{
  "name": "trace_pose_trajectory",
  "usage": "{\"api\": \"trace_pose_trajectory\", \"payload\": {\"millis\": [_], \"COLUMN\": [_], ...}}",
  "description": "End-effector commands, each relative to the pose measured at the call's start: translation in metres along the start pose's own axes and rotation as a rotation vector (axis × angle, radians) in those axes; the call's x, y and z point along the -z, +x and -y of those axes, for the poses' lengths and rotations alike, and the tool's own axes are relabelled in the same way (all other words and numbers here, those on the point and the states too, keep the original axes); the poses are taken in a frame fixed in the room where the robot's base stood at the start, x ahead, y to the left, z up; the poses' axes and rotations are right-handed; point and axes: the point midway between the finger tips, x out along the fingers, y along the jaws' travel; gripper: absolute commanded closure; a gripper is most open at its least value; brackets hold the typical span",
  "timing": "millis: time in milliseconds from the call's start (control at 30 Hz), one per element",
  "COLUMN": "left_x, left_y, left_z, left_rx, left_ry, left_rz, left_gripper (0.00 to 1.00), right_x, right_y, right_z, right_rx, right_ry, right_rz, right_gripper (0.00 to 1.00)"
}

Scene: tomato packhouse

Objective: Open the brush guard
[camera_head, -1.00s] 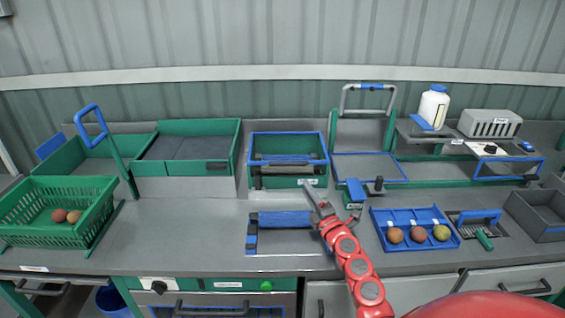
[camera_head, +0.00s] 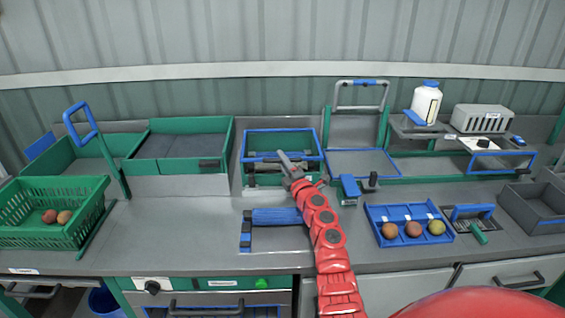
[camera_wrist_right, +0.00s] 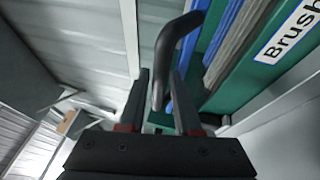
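The brush unit is a green box with a blue rim (camera_head: 262,133) at the back middle of the bench. The wrist view shows its green front (camera_wrist_right: 250,85) with a label starting "Brush" and a grey bar and blue edge beside it. My right gripper (camera_head: 283,155) is at the box's front and covers part of it. In the wrist view the right gripper (camera_wrist_right: 160,85) is open, with a dark curved handle (camera_wrist_right: 187,30) reaching between its two fingers. Narrow gaps seem to show beside the handle; contact is unclear. My left gripper is not in view.
A blue bar on a frame (camera_head: 276,216) lies in front of the box. A blue tray (camera_head: 405,240) with three tomatoes stands right, a green basket (camera_head: 30,232) with tomatoes left. A blue loop handle (camera_head: 80,125) stands up at left. Bench left of the blue bar is clear.

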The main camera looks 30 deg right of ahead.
Motion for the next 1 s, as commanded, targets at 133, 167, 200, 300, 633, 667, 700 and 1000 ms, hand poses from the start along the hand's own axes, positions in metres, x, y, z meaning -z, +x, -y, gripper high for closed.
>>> {"api": "trace_pose_trajectory", "payload": {"millis": [133,167,200,300,633,667,700,1000], "left_x": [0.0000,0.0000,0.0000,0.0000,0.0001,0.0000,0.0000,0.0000], "left_y": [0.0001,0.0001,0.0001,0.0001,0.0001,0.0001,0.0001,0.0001], "left_z": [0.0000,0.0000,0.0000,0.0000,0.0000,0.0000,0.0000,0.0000], "left_rx": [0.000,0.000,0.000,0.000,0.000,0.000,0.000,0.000], "left_ry": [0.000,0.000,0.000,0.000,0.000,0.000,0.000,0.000], "left_rz": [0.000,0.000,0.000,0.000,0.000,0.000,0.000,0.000], "left_gripper": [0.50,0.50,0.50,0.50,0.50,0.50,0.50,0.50], "right_x": [-0.0002,-0.0002,-0.0002,-0.0003,-0.0003,-0.0003,-0.0003,-0.0004], "right_y": [0.0000,-0.0001,-0.0001,-0.0001,-0.0002,-0.0002,-0.0002,-0.0003], "right_z": [-0.0001,-0.0001,-0.0002,-0.0002,-0.0001,0.0000,0.0001,0.0002], "right_rx": [0.000,0.000,0.000,0.000,0.000,0.000,0.000,0.000], "right_ry": [0.000,0.000,0.000,0.000,0.000,0.000,0.000,0.001], "right_rz": [0.000,0.000,0.001,0.001,0.001,0.001,0.001,0.001], "right_gripper": [0.68,0.68,0.72,0.90,1.00,1.00,1.00,1.00]}}
